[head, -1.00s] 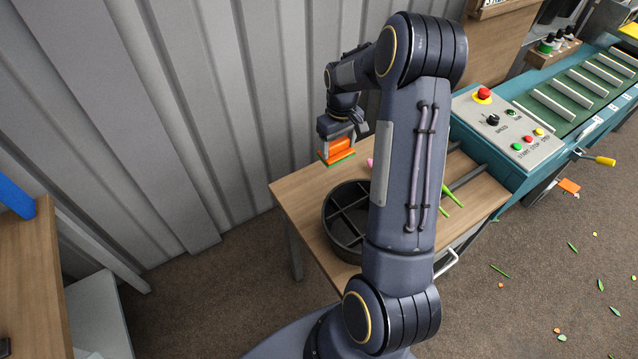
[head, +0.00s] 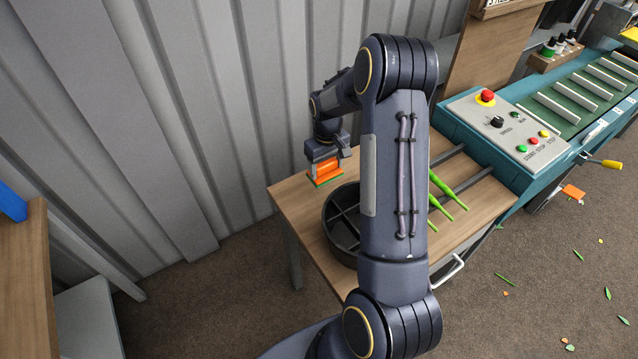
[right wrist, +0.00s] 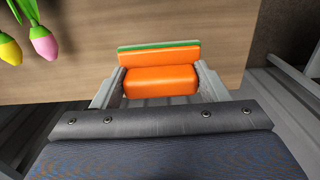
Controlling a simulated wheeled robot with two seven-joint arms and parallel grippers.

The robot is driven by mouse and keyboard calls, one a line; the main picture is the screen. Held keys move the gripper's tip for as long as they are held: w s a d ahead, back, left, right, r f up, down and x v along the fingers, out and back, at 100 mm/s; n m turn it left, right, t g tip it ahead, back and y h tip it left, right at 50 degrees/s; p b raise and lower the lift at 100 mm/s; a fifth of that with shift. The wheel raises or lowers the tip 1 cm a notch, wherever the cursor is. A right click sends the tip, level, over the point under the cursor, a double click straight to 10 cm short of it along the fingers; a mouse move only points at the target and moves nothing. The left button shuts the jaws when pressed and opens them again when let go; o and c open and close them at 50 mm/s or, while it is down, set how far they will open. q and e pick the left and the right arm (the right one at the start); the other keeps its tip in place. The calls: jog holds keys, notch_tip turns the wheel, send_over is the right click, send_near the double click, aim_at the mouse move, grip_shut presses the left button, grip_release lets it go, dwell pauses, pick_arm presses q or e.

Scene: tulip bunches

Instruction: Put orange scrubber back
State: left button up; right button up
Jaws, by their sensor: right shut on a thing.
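The orange scrubber (head: 326,168) has an orange block handle and a green pad beneath. My right gripper (head: 324,158) is shut on it at the back left corner of the wooden table (head: 293,193). In the right wrist view the scrubber (right wrist: 160,78) sits between the two fingers, with its green edge on the far side and the wooden surface behind it. The scrubber is level and low over the tabletop; I cannot tell whether the pad touches the wood. My left gripper is not in view.
A round dark divided container (head: 338,238) stands on the table, partly behind my right arm. Green stems (head: 448,193) lie to its right. A pink tulip (right wrist: 43,42) and a yellow tulip (right wrist: 9,49) show in the wrist view. The corrugated wall (head: 160,110) is close behind.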

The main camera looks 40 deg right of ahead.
aim_at(319, 179)
jog(key=shift+w+a+f, duration=0.2)
jog(key=shift+a+f, duration=0.1)
jog(key=shift+f, duration=0.15)
jog(key=f+b, duration=0.1)
jog(key=a+f+b, duration=0.1)
jog(key=f, duration=0.1)
jog(key=f+b, duration=0.1)
jog(key=shift+w+a+f, duration=0.15)
jog(key=shift+w+f, duration=0.15)
jog(key=shift+f, duration=0.05)
jog(key=shift+r, duration=0.1)
jog(key=o, duration=0.5)
jog(key=shift+f, duration=0.25)
jog(key=o, duration=0.4)
jog(key=shift+o, duration=0.2)
jog(key=shift+r, duration=0.2)
